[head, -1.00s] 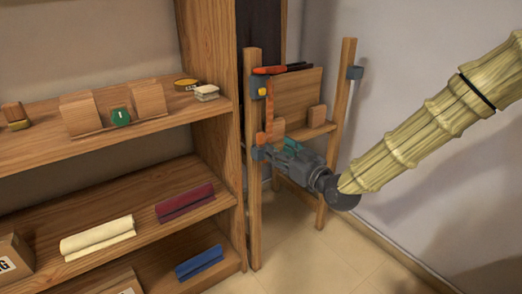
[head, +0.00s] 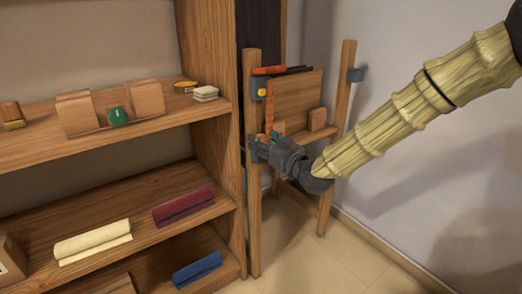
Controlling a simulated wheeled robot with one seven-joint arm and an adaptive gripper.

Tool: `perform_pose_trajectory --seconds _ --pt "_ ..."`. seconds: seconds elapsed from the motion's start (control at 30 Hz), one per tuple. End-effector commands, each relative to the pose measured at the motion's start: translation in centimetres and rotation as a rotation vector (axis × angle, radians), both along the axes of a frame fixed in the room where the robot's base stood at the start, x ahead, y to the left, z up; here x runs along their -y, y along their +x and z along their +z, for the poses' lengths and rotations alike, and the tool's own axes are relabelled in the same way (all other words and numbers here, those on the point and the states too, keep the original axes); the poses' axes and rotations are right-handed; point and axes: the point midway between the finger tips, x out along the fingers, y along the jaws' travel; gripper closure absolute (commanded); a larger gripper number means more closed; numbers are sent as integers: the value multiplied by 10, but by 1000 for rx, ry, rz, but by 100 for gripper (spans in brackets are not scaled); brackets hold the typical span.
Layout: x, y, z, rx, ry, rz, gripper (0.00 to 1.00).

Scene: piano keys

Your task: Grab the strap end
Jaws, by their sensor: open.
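An orange strap (head: 269,108) hangs down the left post (head: 254,205) of a wooden stand, below a grey clamp with a yellow button (head: 261,88). My gripper (head: 262,147) is at the strap's lower end, beside a lower grey fitting on the post. The jaws are open, and the strap's lowest part is hidden by them. I cannot tell whether the strap lies between the fingers or beside them.
A wooden shelf unit (head: 190,120) with blocks and rolled cloths stands to the left, close to the post. The floor in front is clear.

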Motion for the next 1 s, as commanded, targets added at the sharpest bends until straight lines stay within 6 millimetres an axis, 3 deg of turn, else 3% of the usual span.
perform_pose_trajectory --seconds 0.1,0.37,0.73,1.0 --pt "0 0 0 0 0 0 52" --pt "0 0 0 0 0 0 99" --pt "0 0 7 2 0 -1 100" --pt "1 0 45 3 0 -1 100"
